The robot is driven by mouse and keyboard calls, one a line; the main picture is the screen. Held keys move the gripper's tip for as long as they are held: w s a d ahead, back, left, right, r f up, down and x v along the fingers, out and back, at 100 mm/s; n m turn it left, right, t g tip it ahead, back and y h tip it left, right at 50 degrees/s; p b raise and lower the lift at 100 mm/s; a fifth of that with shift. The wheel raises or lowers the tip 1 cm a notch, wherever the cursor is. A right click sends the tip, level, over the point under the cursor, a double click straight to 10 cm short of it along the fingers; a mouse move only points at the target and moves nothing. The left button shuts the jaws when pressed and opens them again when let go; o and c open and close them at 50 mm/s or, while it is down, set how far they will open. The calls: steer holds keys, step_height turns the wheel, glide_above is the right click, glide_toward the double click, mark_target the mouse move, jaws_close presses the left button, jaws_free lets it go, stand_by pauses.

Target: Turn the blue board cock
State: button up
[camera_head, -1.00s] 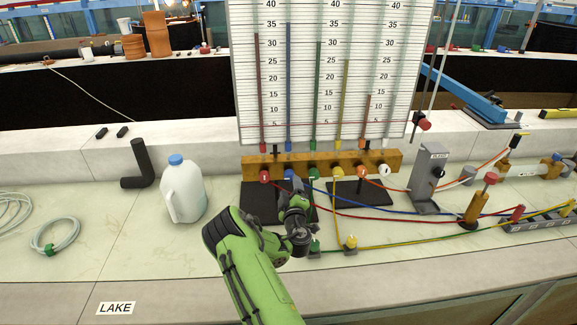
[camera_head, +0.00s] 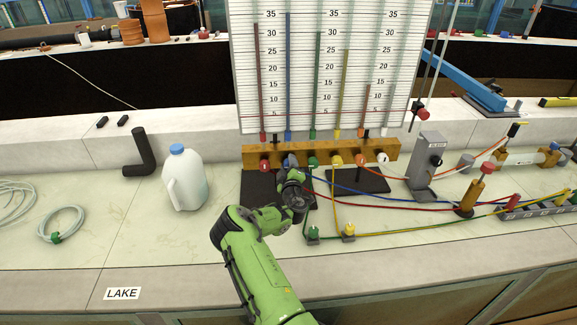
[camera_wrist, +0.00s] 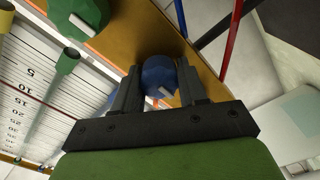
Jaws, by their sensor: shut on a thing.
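The blue board cock (camera_wrist: 158,73) shows in the wrist view on the brass-coloured manifold (camera_wrist: 137,35), between my two dark fingers. My gripper (camera_wrist: 158,88) is shut on it. In the head view my gripper (camera_head: 290,168) reaches the manifold (camera_head: 225,153) at the foot of the scale board (camera_head: 300,80), and my wrist hides most of the blue cock. The red cock (camera_head: 265,165) is to its left and the green cock (camera_head: 313,163) to its right. The green cock also shows large in the wrist view (camera_wrist: 72,22).
Yellow (camera_head: 337,161), orange (camera_head: 361,161) and white (camera_head: 383,158) cocks continue rightward. A milk jug (camera_head: 185,182) stands left of my arm. Coloured tubes (camera_head: 400,208) run across the bench on the right.

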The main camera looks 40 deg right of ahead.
steer(key=shift+c, duration=0.7)
steer(key=shift+m+b, duration=0.3)
steer(key=shift+m, duration=0.1)
steer(key=m+b, duration=0.2)
steer(key=m, duration=0.1)
steer(key=shift+m, duration=0.4)
steer(key=m+b, duration=0.4)
steer(key=shift+d+f+m, duration=0.1)
steer(key=shift+m, duration=0.2)
steer(key=m+b, duration=0.5)
steer(key=b, duration=0.2)
steer(key=shift+s+f+b, duration=0.1)
steer(key=shift+b, duration=0.2)
steer(key=m+b, duration=0.3)
steer(key=b, duration=0.1)
steer(key=shift+r+m+b, duration=0.25)
steer(key=shift+m+b, duration=0.1)
steer(key=shift+m, duration=0.15)
